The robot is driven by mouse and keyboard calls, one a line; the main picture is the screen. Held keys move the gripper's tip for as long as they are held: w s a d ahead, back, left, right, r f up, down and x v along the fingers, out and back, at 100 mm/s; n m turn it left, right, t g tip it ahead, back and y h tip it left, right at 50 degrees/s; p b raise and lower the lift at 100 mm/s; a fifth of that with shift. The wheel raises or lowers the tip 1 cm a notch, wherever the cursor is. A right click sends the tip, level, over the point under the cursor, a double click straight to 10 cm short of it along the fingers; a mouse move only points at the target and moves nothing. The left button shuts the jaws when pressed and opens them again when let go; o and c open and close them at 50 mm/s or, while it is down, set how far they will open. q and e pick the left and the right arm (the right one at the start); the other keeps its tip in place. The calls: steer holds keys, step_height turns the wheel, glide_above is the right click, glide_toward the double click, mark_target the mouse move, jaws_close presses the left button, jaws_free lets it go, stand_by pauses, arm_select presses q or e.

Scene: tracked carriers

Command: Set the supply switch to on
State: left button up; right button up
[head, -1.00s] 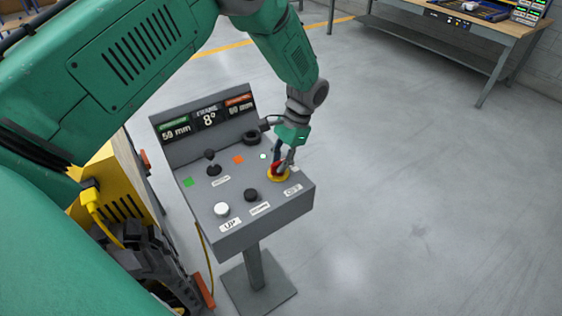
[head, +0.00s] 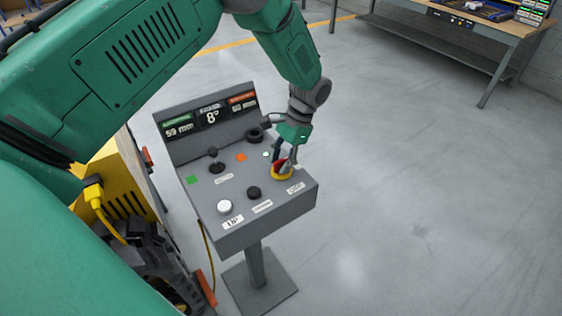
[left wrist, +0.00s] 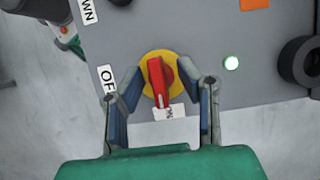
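The supply switch is a red rotary handle (left wrist: 160,82) on a yellow disc (left wrist: 147,99), mounted on the grey control panel (head: 232,232). In the left wrist view its long end points down toward the ON label (left wrist: 170,112). The OFF label (left wrist: 105,78) is to its left. My left gripper (head: 283,164) is low over the switch. In the left wrist view its two fingers (left wrist: 162,78) stand apart on either side of the handle, with yellow showing between. In the head view the gripper partly hides the switch. My right gripper is not in view.
A white button (head: 225,206), a black knob (head: 254,192) and a black joystick (head: 215,158) share the panel. A small lamp glows whitish green (left wrist: 231,63). A yellow carrier (head: 105,190) stands left; a workbench (head: 470,22) is at the back. Floor on the right is clear.

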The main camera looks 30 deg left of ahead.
arm_select(q)
steer(key=v, duration=1.1)
steer(key=shift+r, duration=0.4)
steer(key=shift+w, duration=0.15)
